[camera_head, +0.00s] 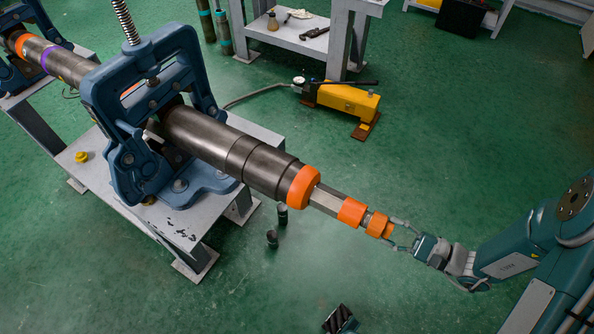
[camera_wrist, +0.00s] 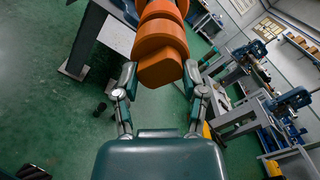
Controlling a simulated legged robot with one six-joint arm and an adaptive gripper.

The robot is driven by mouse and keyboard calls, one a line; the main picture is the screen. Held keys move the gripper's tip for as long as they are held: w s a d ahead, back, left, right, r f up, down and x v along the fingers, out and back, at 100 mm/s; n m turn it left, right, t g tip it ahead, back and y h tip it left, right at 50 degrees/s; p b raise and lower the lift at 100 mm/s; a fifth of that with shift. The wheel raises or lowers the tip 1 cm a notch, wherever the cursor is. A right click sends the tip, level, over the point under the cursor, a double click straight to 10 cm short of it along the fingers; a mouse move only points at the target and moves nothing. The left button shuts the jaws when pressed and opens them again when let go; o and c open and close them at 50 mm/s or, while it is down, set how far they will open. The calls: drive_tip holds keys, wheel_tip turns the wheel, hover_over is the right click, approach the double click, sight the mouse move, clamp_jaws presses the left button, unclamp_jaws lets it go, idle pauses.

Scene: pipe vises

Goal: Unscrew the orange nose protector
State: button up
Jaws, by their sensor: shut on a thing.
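The orange nose protector (camera_head: 379,225) is at the free end of a long metal pipe tool that slopes down to the right. It also fills the top middle of the wrist view (camera_wrist: 160,66), with a flat-sided, rounded end facing me. My gripper (camera_head: 394,232) reaches it from the right, in line with the pipe. In the wrist view, the fingers (camera_wrist: 159,76) stand on either side of its end and are shut on it. The far faces of the protector are hidden. I cannot see its thread.
A blue pipe vise (camera_head: 148,110) on a grey bench (camera_head: 190,232) holds the pipe. An orange band (camera_head: 351,212) and a wider orange ring (camera_head: 303,187) sit further up the pipe. A yellow pump (camera_head: 347,98) stands on the green floor behind. Floor around my gripper is mostly clear.

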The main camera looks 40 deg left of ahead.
drive_tip(key=n, duration=1.4)
drive_tip(key=shift+s, duration=0.1)
drive_tip(key=o, duration=1.1)
drive_tip(key=shift+r, duration=0.1)
drive_tip(key=shift+v, duration=1.15)
